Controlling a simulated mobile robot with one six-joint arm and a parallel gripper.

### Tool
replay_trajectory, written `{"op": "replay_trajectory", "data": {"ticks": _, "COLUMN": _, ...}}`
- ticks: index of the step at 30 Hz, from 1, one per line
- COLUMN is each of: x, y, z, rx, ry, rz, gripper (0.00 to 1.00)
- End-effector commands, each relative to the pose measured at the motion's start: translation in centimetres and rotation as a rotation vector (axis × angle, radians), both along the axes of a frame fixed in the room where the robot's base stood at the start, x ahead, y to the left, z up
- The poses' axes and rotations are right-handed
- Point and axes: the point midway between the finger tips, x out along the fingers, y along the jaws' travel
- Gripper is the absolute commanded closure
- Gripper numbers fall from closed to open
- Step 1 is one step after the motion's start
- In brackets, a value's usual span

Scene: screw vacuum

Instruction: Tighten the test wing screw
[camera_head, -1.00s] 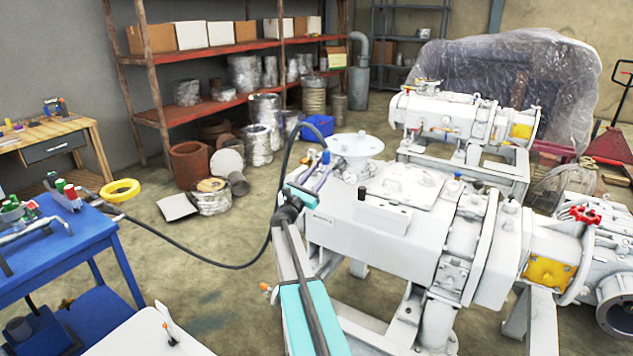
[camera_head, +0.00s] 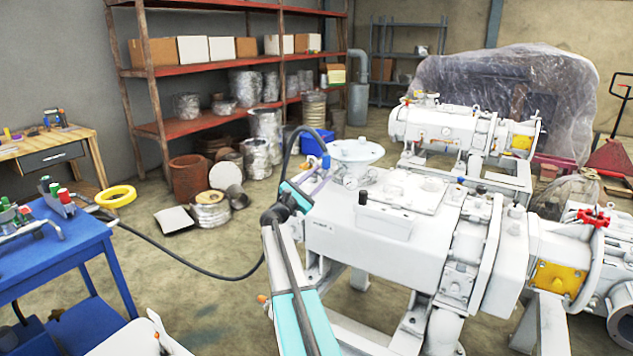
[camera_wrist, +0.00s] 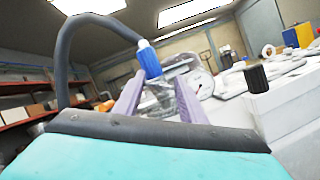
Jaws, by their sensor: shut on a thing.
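A black hose (camera_wrist: 68,42) arches over to the blue cap. In the head view my gripper (camera_head: 322,172) is beside the white pump (camera_head: 330,232), at its back left near the round flange (camera_head: 357,151). A pressure gauge (camera_wrist: 200,84) is just behind the fingers. My wrist hides where the held part joins the pump.
A black knob (camera_head: 363,197) stands on a white box on the pump, right of my gripper. The blue table (camera_head: 62,242) is at the left, with a cable (camera_head: 190,266) running from it to my arm. A second pump (camera_head: 440,125) stands behind.

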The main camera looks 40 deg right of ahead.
Motion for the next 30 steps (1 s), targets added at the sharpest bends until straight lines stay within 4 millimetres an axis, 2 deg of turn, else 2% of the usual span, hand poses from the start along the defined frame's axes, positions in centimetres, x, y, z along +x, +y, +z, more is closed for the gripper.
{"op": "replay_trajectory", "data": {"ticks": 1, "x": -0.7, "y": -0.5, "z": -0.2, "rx": 0.005, "ry": -0.007, "rz": -0.013, "gripper": 0.85}}
{"op": "replay_trajectory", "data": {"ticks": 10, "x": -0.7, "y": -0.5, "z": -0.2, "rx": 0.005, "ry": -0.006, "rz": -0.014, "gripper": 0.85}}
{"op": "replay_trajectory", "data": {"ticks": 11, "x": -0.7, "y": -0.4, "z": -0.2, "rx": 0.005, "ry": -0.006, "rz": -0.014, "gripper": 0.58}}
{"op": "replay_trajectory", "data": {"ticks": 13, "x": -0.6, "y": -0.4, "z": -0.2, "rx": 0.005, "ry": -0.005, "rz": -0.012, "gripper": 0.46}}
{"op": "replay_trajectory", "data": {"ticks": 14, "x": -0.6, "y": -0.4, "z": -0.2, "rx": 0.005, "ry": -0.005, "rz": -0.012, "gripper": 0.44}}
{"op": "replay_trajectory", "data": {"ticks": 25, "x": -0.2, "y": 0.1, "z": -0.1, "rx": 0.002, "ry": -0.002, "rz": -0.004, "gripper": 0.44}}
{"op": "replay_trajectory", "data": {"ticks": 30, "x": -0.3, "y": 1.1, "z": -0.5, "rx": 0.002, "ry": -0.001, "rz": -0.003, "gripper": 0.44}}
